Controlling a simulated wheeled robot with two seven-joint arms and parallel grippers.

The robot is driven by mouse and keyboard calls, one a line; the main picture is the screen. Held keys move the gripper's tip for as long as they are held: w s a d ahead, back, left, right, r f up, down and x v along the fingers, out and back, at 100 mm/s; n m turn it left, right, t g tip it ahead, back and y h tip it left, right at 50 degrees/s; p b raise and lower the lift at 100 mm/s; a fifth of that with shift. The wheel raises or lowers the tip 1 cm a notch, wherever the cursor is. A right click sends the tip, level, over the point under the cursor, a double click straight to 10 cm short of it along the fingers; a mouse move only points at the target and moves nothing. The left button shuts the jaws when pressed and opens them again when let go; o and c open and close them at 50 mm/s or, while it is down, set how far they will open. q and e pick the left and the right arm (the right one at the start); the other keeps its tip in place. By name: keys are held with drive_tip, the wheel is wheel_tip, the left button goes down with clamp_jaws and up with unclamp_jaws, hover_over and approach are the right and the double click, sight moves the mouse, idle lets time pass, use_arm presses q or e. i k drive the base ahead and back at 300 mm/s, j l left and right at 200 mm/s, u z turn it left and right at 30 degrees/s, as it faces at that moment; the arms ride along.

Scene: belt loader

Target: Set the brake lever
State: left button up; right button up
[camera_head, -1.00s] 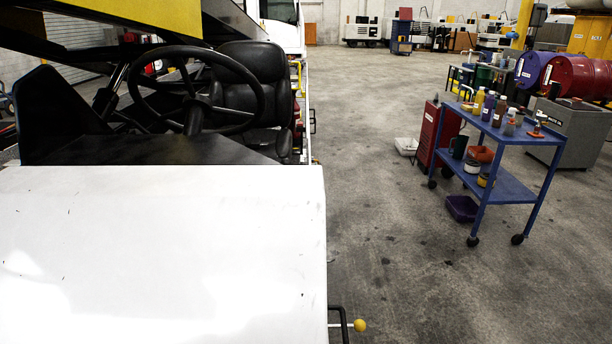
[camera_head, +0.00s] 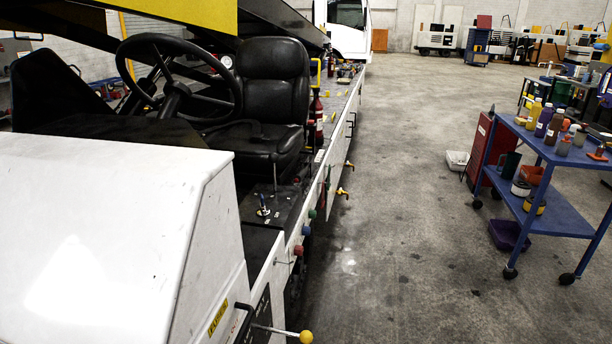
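A belt loader with a white front body (camera_head: 105,215) fills the left of the view. A lever with a thin metal rod and a yellow ball knob (camera_head: 306,337) sticks out from its side at the bottom edge. Smaller red (camera_head: 298,250), blue (camera_head: 306,230) and green (camera_head: 312,213) knobs sit further along the side. A short upright lever (camera_head: 263,206) stands on the dark floor panel beside the seat. I cannot tell which of these is the brake lever. Neither of my grippers is in view.
The steering wheel (camera_head: 178,88) and black seat (camera_head: 270,95) are above the side panel. Yellow handles (camera_head: 345,192) jut from the loader's side further back. A blue cart (camera_head: 560,215) with bottles stands at the right. The concrete floor between is clear.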

sight(298, 178)
drive_tip(key=l, duration=0.35)
drive_tip(key=i+l+u, duration=0.25)
drive_tip(key=i+l, duration=1.4)
drive_tip(key=l, duration=0.15)
drive_tip(key=i, duration=0.5)
drive_tip(key=i+l, duration=0.15)
drive_tip(key=i, duration=0.35)
drive_tip(key=j+u, duration=0.05)
